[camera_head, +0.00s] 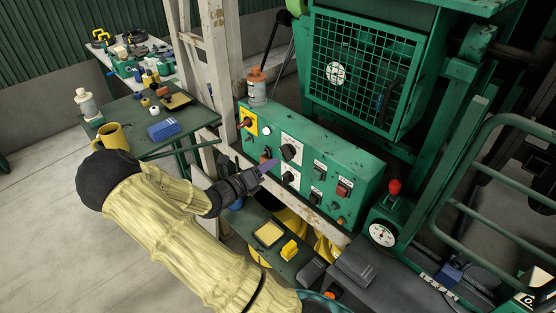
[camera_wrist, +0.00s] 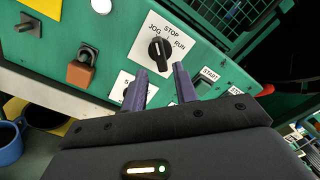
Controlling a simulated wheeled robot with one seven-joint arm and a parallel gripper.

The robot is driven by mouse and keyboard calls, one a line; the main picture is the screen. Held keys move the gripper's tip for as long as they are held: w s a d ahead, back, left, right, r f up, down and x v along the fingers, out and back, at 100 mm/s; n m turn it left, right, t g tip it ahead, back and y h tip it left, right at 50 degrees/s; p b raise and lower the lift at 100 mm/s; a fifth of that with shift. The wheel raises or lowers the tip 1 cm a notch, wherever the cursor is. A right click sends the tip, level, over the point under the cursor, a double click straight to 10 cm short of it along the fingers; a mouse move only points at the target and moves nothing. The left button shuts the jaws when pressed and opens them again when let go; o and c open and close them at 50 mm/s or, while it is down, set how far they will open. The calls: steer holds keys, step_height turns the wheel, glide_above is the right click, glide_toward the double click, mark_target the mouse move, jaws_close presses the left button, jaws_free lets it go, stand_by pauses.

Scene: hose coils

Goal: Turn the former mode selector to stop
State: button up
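The mode selector is a black knob on a white plate marked JOG, STOP and RUN. It shows in the wrist view (camera_wrist: 160,50) and on the green control panel in the head view (camera_head: 290,150). Its bar stands roughly upright in the wrist view; I cannot tell for sure which mark it points at. My gripper (camera_wrist: 160,73) has two purple fingers, spread apart with nothing between them. The fingertips lie just below the knob in the wrist view and do not appear to grip it. In the head view, my gripper (camera_head: 268,165) is at the panel's front, left of the selector.
A padlock (camera_wrist: 82,68) hangs left of the selector. A second white-plated knob (camera_head: 290,178) sits below, partly hidden by a finger in the wrist view. A START plate (camera_wrist: 209,73) is right of my fingers. A bottle (camera_head: 256,88) stands on the panel top.

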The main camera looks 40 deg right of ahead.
mark_target(283, 155)
steer(key=shift+w+d+f+b, duration=0.15)
steer(key=shift+d+b, duration=0.8)
steer(key=shift+d, duration=1.3)
steer(key=shift+r, duration=0.2)
steer(key=shift+d+p, duration=0.2)
steer(key=shift+p, duration=0.1)
jaws_close()
steer(key=shift+w+f+m+b, duration=0.1)
steer(key=shift+f+m+b, duration=0.25)
steer(key=shift+m+b, duration=0.7)
steer(key=m+b, duration=0.6)
steer(key=shift+f, duration=0.1)
steer(key=shift+c, duration=0.3)
jaws_free()
steer(key=shift+r+m+p, duration=0.25)
steer(key=shift+r+p, duration=0.05)
steer(key=shift+r, duration=0.1)
steer(key=shift+o, duration=0.3)
